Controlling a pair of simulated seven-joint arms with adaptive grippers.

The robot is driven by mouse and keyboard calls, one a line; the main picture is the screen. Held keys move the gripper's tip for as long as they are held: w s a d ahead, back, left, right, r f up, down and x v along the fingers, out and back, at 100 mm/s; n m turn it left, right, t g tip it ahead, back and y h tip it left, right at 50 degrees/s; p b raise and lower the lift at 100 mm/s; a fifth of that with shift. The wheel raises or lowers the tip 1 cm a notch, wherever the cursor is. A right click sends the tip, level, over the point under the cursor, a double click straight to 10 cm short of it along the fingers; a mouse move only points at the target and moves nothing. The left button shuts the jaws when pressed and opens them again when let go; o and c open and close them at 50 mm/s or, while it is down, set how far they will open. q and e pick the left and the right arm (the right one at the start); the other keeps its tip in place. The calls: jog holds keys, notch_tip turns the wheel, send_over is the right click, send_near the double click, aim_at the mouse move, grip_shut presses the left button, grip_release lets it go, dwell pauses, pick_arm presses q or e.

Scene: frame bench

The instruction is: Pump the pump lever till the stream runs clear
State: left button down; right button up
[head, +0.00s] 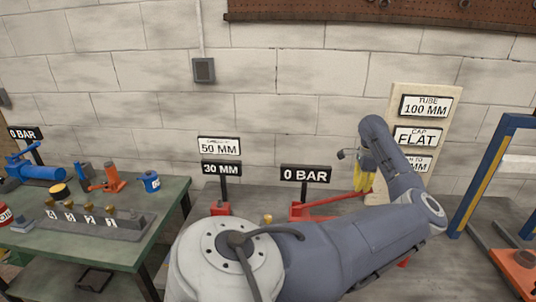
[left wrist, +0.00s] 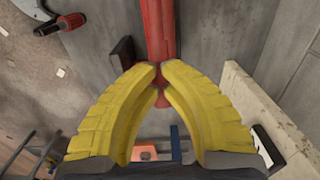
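The red pump (head: 301,211) stands on the grey bench behind my arm, and its long red pump lever (head: 335,201) reaches right. A sign above it (head: 306,175) reads 0 BAR. My left gripper (head: 364,186), with yellow fingers, is at the right end of the lever. In the left wrist view the two yellow fingertips (left wrist: 159,72) close on the red lever (left wrist: 160,32), one on each side. No stream is seen. My left arm hides part of the bench. My right gripper is not in view.
A pale board (head: 380,150) with TUBE 100 MM and CAP FLAT signs stands close behind the gripper. A blue frame (head: 487,175) is at the right. A green-topped bench (head: 125,200) at the left holds a blue tool (head: 40,173) and a valve block (head: 90,222).

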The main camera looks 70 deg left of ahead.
pick_arm(q)
jog(key=shift+f, duration=5.1)
notch_tip(320, 180, up, 9)
jog(key=shift+r, duration=0.7)
